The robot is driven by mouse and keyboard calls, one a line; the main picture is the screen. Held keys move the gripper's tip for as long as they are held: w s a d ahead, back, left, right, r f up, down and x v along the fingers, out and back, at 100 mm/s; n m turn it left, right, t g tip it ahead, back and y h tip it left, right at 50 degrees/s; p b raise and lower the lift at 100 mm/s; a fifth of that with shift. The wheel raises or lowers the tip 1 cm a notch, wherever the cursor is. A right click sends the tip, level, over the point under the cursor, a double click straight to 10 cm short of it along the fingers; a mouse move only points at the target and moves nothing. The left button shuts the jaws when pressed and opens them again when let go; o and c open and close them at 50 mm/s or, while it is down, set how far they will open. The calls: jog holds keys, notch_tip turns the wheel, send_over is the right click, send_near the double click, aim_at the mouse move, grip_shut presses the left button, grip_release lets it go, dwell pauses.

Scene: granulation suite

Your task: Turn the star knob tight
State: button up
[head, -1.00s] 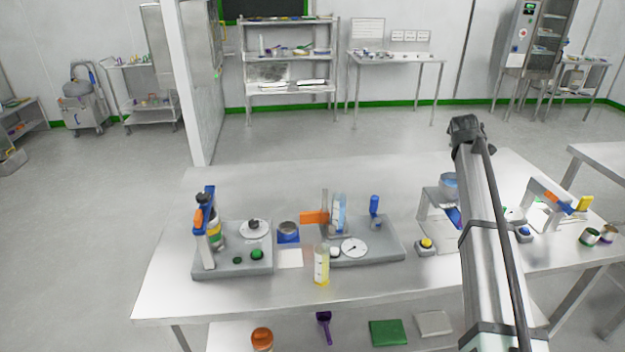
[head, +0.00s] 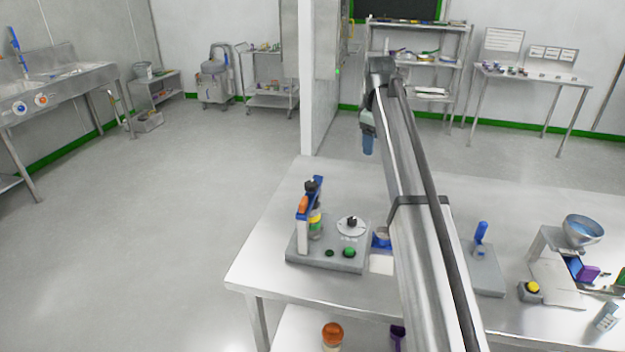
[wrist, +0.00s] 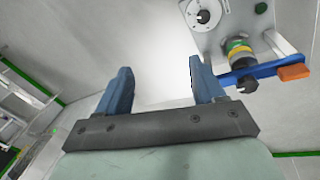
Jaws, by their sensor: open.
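A small dark knob (head: 311,184) tops a blue clamp arm with an orange grip (head: 303,204) on the left fixture. It looks like the star knob, and it also shows in the wrist view (wrist: 247,84). A yellow-green banded vial (head: 315,222) stands under the arm. Another dark knob (head: 351,222) sits on a white dial on the same grey base. My gripper (wrist: 158,78) is open and empty, its blue fingers apart; in the wrist view the clamp is to its right. In the head view the gripper hangs behind my arm, partly hidden.
The grey base (head: 308,256) carries green buttons (head: 349,252) and stands near the table's left end. Further right are a blue-handled fixture (head: 480,240), a hopper stand with a blue bowl (head: 583,230) and a yellow button (head: 532,288). My arm hides the middle of the table.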

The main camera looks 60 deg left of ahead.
notch_tip(320, 180, up, 3)
jog(key=n+g+h, duration=0.2)
send_over(311, 183)
notch_tip(311, 183, down, 13)
jog(key=shift+f, duration=0.15)
jog(key=shift+c, duration=0.2)
jog(key=c, duration=1)
